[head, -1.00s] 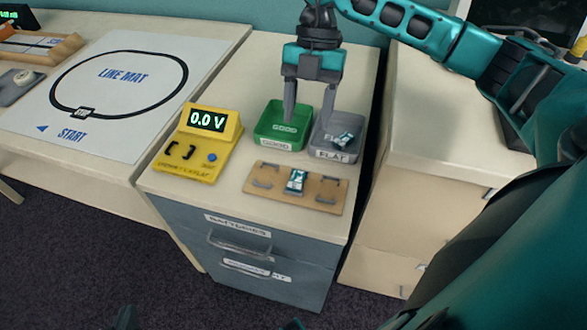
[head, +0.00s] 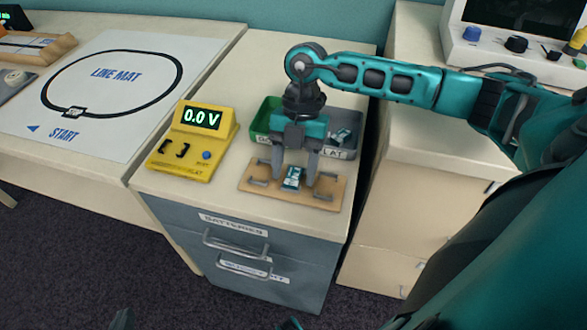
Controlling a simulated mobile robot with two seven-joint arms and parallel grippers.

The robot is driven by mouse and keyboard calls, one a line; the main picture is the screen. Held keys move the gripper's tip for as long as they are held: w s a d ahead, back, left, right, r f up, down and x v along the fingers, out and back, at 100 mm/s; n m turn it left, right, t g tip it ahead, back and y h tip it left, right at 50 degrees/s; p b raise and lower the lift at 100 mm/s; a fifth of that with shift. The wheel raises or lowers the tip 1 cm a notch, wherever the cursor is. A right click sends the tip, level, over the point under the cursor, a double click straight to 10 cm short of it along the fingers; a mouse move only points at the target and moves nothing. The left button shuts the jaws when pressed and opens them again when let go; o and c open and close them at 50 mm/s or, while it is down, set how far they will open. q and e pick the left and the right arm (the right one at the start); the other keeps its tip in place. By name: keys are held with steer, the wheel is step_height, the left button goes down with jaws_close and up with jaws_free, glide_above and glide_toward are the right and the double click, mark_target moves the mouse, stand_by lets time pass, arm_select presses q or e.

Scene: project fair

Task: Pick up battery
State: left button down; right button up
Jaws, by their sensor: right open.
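A small teal and white battery (head: 292,178) lies in the middle of the tan wooden holder board (head: 325,200) on the cabinet top. My right gripper (head: 294,180) is open and points down over the board, with one fingertip on each side of this battery. I cannot tell whether the fingers touch it. Another battery (head: 342,136) lies in the grey FLAT tray (head: 345,153). The green GOOD tray (head: 262,125) is partly hidden behind the gripper.
A yellow battery tester (head: 190,150) reading 0.0 V stands left of the board. The line mat (head: 110,100) lies on the left table. A taller cabinet (head: 420,150) with a knobbed instrument (head: 500,55) stands to the right.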

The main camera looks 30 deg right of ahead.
jaws_close()
stand_by(0.5)
steer(key=shift+r, duration=0.2)
